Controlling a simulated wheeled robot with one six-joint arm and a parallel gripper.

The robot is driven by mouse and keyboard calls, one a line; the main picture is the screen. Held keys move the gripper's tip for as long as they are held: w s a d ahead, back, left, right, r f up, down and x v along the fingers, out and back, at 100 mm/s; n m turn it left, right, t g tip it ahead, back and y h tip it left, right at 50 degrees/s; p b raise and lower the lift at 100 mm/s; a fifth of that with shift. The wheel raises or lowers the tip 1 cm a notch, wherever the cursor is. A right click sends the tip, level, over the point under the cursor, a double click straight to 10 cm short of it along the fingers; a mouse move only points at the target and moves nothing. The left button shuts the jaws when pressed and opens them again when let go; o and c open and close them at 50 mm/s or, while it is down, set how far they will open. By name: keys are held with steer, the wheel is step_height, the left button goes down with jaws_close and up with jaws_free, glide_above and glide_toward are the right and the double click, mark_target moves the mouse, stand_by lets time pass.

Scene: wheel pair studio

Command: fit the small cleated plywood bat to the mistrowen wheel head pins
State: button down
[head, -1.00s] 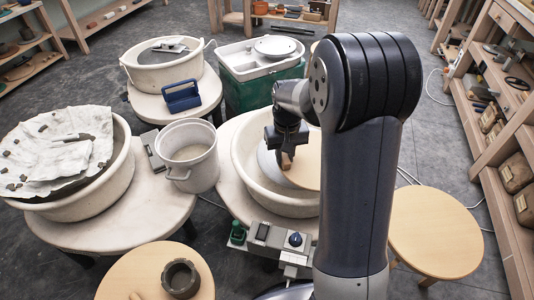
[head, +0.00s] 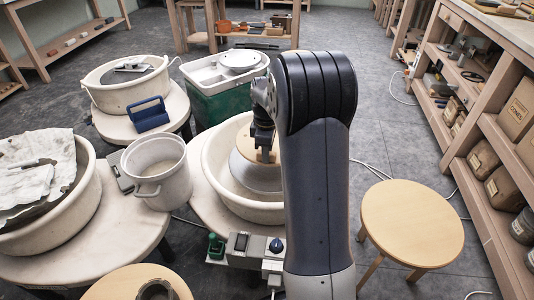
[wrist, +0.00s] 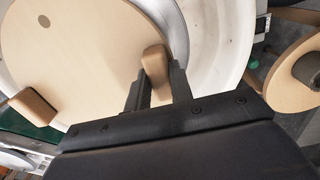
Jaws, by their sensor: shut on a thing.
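The plywood bat (wrist: 90,55) is a pale round disc with two wooden cleats and a dark round hole near its edge. My gripper (wrist: 160,80) is shut on one cleat (wrist: 155,60); the other cleat (wrist: 33,106) is free at the left. In the head view my gripper (head: 265,153) is over the right-hand basin, and my arm hides much of the bat (head: 244,143). The grey wheel head (head: 255,178) shows below the bat, and its rim shows beside the bat in the wrist view. I cannot see the pins or tell whether the bat touches the wheel head.
A pale splash basin (head: 216,178) surrounds the wheel head. A white bucket (head: 160,190) stands close on its left, and a control box (head: 240,243) in front. Shelves (head: 480,130) line the right side.

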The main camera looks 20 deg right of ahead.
steer(key=shift+d+r+p, duration=0.15)
steer(key=shift+p, duration=0.25)
steer(key=shift+f+b, duration=1.55)
steer(key=shift+f, duration=1.4)
steer(key=shift+p, duration=0.5)
steer(key=shift+f+b, duration=0.6)
steer(key=shift+f, duration=0.7)
steer(key=c, duration=1.2)
jaws_free()
